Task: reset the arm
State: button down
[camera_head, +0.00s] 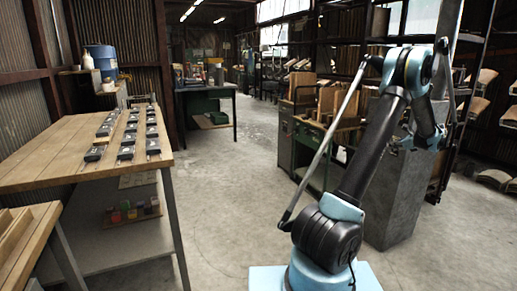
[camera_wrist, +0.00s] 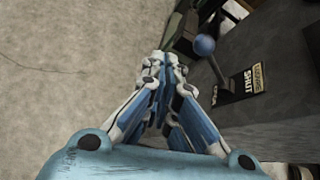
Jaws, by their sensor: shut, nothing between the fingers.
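My gripper shows in the wrist view (camera_wrist: 165,65) with its blue and white fingers drawn together and nothing between them. It hangs over the concrete floor, beside a dark grey cabinet (camera_wrist: 270,80). In the head view my arm rises from its base and bends over at the top right. The gripper's fingertips cannot be made out clearly there.
A lever with a blue ball knob (camera_wrist: 205,45) and a yellow-black label (camera_wrist: 240,80) are close right of the fingers. A wooden table (camera_head: 60,163) with several dark devices stands left. A green workbench (camera_head: 232,88) is behind. The middle floor (camera_head: 225,190) is clear.

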jog(key=s+a+r+n+g, duration=0.1)
jog(key=s+a+r+n, duration=0.15)
jog(key=a, duration=0.75)
jog(key=s+a+r+n+g, duration=0.1)
jog(key=a+r+n+g, duration=0.2)
jog(key=a, duration=0.7)
jog(key=s+a+r+n, duration=0.2)
jog(key=a+r+n, duration=0.15)
jog(key=a, duration=0.65)
jog(key=s+a+n+g, duration=0.2)
jog(key=s+a+n, duration=0.2)
jog(key=s+a, duration=0.45)
jog(key=s+a+f+n+g+h, duration=0.2)
jog(key=s+a+f+n, duration=0.2)
jog(key=s+a+n, duration=0.7)
jog(key=s+a+f+n, duration=0.1)
jog(key=s+f, duration=0.2)
jog(key=s, duration=0.3)
jog(key=s+a+f+n+h, duration=0.1)
jog(key=s+a+f+n, duration=0.1)
jog(key=s, duration=0.5)
jog(key=s+a+f+n+h, duration=0.1)
jog(key=s+f, duration=0.4)
jog(key=s, duration=0.1)
jog(key=shift+s+a+n+g, duration=0.3)
jog(key=shift+n, duration=0.1)
jog(key=shift+a, duration=0.15)
